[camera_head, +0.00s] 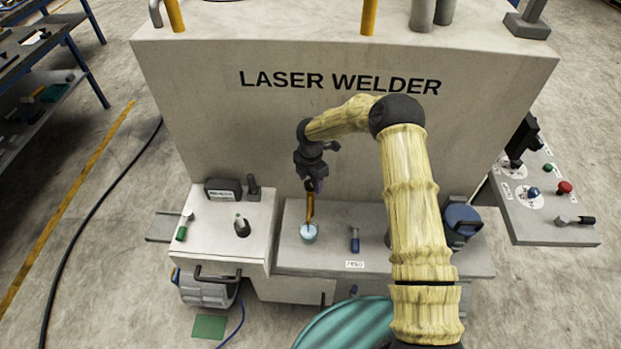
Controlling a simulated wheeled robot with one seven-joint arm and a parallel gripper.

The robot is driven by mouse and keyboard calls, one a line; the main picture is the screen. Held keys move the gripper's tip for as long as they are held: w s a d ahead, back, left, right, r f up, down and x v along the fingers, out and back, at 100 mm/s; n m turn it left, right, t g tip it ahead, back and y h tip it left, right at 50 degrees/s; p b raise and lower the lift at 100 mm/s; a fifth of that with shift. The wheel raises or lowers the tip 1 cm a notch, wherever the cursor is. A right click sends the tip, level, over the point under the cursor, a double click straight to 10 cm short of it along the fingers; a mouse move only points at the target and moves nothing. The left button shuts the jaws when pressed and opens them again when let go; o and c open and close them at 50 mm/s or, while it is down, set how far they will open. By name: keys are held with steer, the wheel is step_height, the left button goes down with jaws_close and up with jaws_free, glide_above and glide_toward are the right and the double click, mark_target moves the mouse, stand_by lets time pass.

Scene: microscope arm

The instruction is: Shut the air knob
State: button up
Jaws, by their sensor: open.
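My arm reaches over the front of the laser welder, and my dark gripper (312,186) points down above the grey ledge (390,258). The gripper is open, though its fingers are small and dark here. An orange-brown upright piece (309,208) shows just below the gripper, over a round light-blue part (308,233) on the ledge. I cannot tell whether the gripper touches the orange-brown piece. No part is readably marked as the air knob. A small blue-topped handle (355,240) stands to the right with an unreadable label (355,264). A larger dark-blue knob (462,220) sits farther right, partly beside my arm.
A left box (205,250) carries a black lever (242,226) and a dark block (223,189). The welder's wall (250,125) rises behind the gripper. A control panel (550,215) with colored buttons stands right. A green coiled hose (345,325) lies in front.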

steer(key=c, duration=1)
